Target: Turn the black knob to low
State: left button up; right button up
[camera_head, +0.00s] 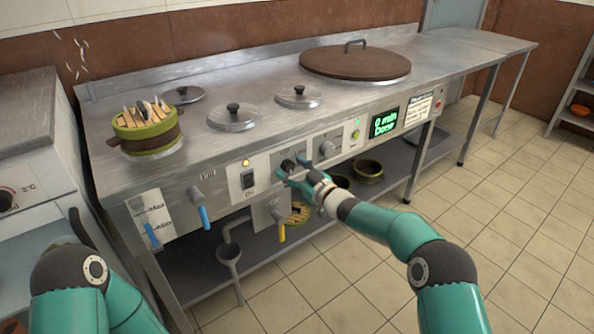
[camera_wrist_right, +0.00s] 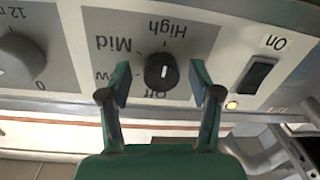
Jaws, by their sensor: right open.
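The black knob (camera_wrist_right: 161,70) sits on a grey dial plate with High, Mid, a partly covered Low, and Off. That view is upside down. The knob's short white mark looks turned toward Off. In the head view the knob (camera_head: 288,165) is on the stove's front panel. My right gripper (camera_wrist_right: 159,82) is open, with one finger on each side of the knob and gaps visible. It also shows in front of the panel in the head view (camera_head: 291,176). Of my left arm only links show at the lower left; its gripper is out of view.
Beside the knob are a lit switch (camera_head: 248,179) and a grey timer knob (camera_head: 328,148). A green display (camera_head: 384,121) reads "0 min Done". Blue (camera_head: 204,216) and yellow (camera_head: 281,232) handled taps stick out below.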

jog(key=c, duration=1.1)
jog(key=shift+d, duration=0.35)
jog(key=shift+c, duration=0.2)
jog(key=shift+a, duration=0.1)
jog(key=shift+a+r, duration=0.1)
